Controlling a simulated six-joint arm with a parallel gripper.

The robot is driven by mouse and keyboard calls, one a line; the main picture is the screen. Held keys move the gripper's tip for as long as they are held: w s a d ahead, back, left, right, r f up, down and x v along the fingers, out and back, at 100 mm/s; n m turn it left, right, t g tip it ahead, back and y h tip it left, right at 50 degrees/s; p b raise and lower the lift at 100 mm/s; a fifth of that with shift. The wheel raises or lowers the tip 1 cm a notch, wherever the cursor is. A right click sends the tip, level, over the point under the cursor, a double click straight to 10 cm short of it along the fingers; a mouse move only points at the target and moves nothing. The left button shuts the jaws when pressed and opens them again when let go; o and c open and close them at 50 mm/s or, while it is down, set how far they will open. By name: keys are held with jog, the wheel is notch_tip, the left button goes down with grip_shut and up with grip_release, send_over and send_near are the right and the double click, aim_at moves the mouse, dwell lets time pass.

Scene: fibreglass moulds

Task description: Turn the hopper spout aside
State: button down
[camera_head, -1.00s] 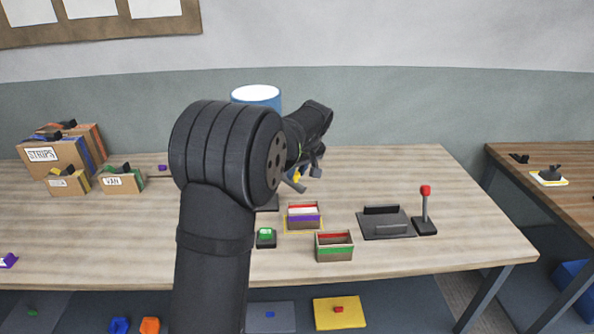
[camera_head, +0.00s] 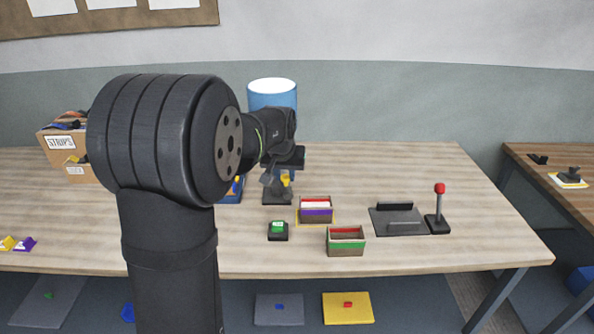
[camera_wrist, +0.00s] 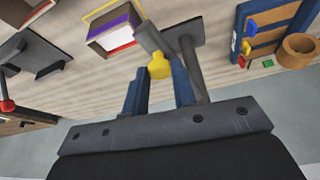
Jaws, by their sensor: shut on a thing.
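The hopper (camera_head: 272,93) is a blue cylinder with a white top, standing behind my arm at the back of the table. Its lower part is hidden by my arm. Below it is a dark stand base (camera_head: 278,199). The base also shows in the wrist view (camera_wrist: 205,24), with a grey post beside a short grey bar, which looks like the spout (camera_wrist: 149,38). A yellow knob (camera_wrist: 159,67) sits at the bar's end. My gripper (camera_head: 280,181) is shut on this knob, with one blue finger on each side (camera_wrist: 159,74).
A box with purple and red bands (camera_head: 316,211) and a green-banded box (camera_head: 346,243) stand front right of the stand. A green-topped block (camera_head: 278,230) lies in front. A red-knobbed lever (camera_head: 439,205) is further right. A blue board (camera_wrist: 275,30) stands near the stand.

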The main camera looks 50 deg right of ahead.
jog(key=w+a+m+g+h, duration=0.1)
jog(key=w+a+m+g, duration=0.1)
jog(key=w+a+m, duration=0.3)
jog(key=shift+w+a+m+g, duration=0.3)
jog(key=shift+w+m, duration=0.5)
jog(key=shift+m, duration=0.3)
jog(key=c, duration=1.2)
grip_release()
jog(key=shift+w, duration=0.1)
jog(key=shift+o, duration=0.2)
jog(key=shift+a+r, duration=0.1)
jog(key=v, duration=1.7)
